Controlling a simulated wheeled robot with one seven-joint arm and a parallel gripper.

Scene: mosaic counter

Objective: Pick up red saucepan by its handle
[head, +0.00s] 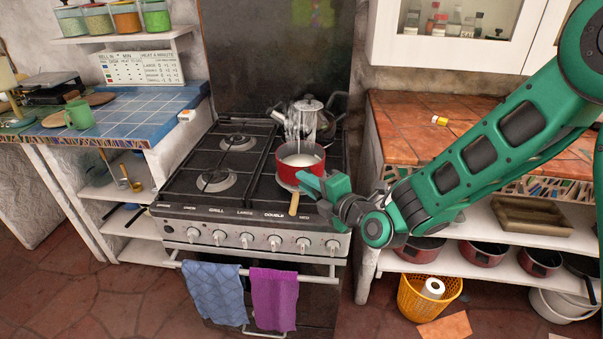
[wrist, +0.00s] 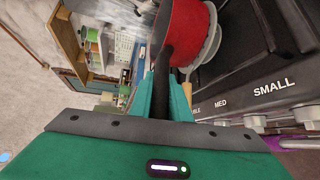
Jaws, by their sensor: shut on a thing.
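The red saucepan (head: 300,166) is at the front right of the stove, upright, with a pale inside. Its dark handle (wrist: 172,42) runs between my fingers in the wrist view, where the red side (wrist: 190,32) shows at the top. My gripper (head: 312,184) is shut on this handle; it also shows in the wrist view (wrist: 167,88). A pale round piece (wrist: 211,45) with a wooden handle (head: 294,204) shows just below the saucepan. I cannot tell whether the saucepan touches it.
A metal kettle (head: 309,118) stands close behind the saucepan. The left burners (head: 216,181) are bare. Blue and purple towels (head: 272,299) hang on the oven rail. A tiled counter (head: 400,112) is to the right, and a blue-tiled counter (head: 135,107) to the left.

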